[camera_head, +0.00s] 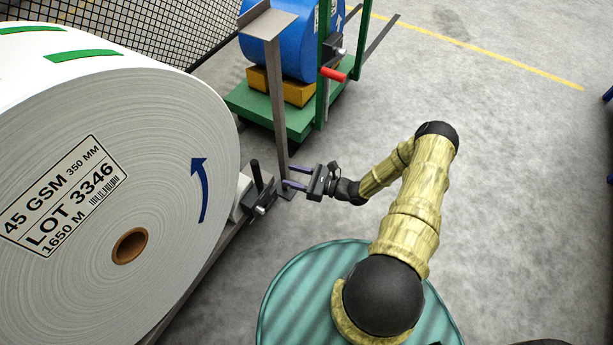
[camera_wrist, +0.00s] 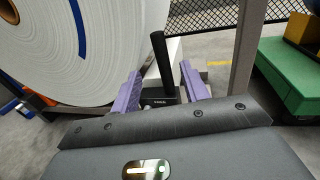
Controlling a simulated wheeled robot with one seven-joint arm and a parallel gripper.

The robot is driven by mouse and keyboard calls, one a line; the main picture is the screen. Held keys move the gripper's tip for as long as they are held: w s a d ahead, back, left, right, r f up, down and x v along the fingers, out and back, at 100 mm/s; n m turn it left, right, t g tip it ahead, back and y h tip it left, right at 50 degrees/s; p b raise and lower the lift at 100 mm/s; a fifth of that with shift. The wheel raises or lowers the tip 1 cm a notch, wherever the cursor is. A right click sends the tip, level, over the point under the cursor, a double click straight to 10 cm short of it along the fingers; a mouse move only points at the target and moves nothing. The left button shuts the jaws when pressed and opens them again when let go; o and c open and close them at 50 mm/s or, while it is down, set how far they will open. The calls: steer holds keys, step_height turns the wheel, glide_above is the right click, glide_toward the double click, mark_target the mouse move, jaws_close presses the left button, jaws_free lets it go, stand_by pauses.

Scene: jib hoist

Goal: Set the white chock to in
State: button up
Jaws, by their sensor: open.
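The white chock (camera_head: 238,205) sits on the floor-level rail against the lower right side of the big paper roll (camera_head: 105,190). It is partly hidden by the roll and a black lever. In the wrist view, a white block (camera_wrist: 176,62) shows behind the lever. The black lever (camera_head: 256,174) stands up from a small dark labelled box; in the wrist view the lever (camera_wrist: 162,62) leans slightly left. My gripper (camera_head: 286,178) is open, with purple fingers pointing at the lever. In the wrist view its fingertips (camera_wrist: 160,76) lie to either side of the lever, which appears beyond or between them; contact cannot be told.
A grey steel post (camera_head: 278,100) stands close to my fingers. Behind it is a green cart (camera_head: 290,118) with a blue roll (camera_head: 292,45) and a red handle (camera_head: 333,74). A teal round surface (camera_head: 300,300) lies below my arm.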

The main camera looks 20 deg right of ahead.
steer(key=v, duration=0.4)
steer(key=shift+s, duration=0.15)
steer(key=shift+c, duration=0.3)
